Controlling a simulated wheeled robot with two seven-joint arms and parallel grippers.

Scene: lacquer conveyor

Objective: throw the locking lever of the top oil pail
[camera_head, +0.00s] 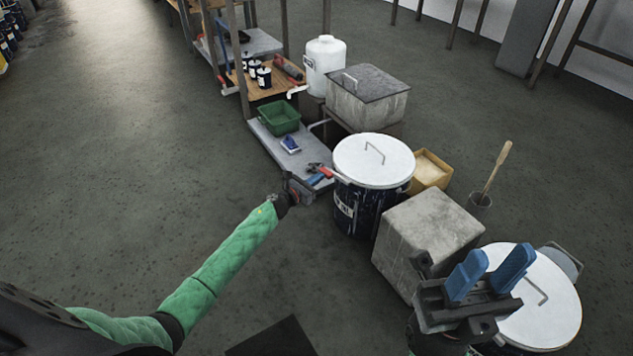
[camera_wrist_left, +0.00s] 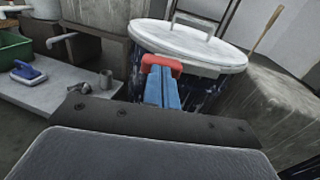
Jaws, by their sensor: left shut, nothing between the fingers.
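The top oil pail is dark blue with a white lid (camera_head: 365,152) and a wire handle; its pale label (camera_head: 344,205) faces left. The locking lever has a red grip (camera_head: 328,172) at the lid's left edge, which shows at the fingertips in the left wrist view (camera_wrist_left: 160,62). My left gripper (camera_head: 318,179) is at that grip with its blue fingers shut together and nothing between them; in the left wrist view the fingers (camera_wrist_left: 162,80) seem to touch the grip. My right gripper (camera_head: 492,268) is open and empty above the second white-lidded pail (camera_head: 555,315).
A grey concrete block (camera_head: 425,225) stands between the two pails. A low shelf (camera_head: 285,160) with a green bin (camera_head: 279,118) and a blue brush (camera_head: 290,144) lies left of the top pail. A yellow box (camera_head: 430,170) is behind it. The floor at left is clear.

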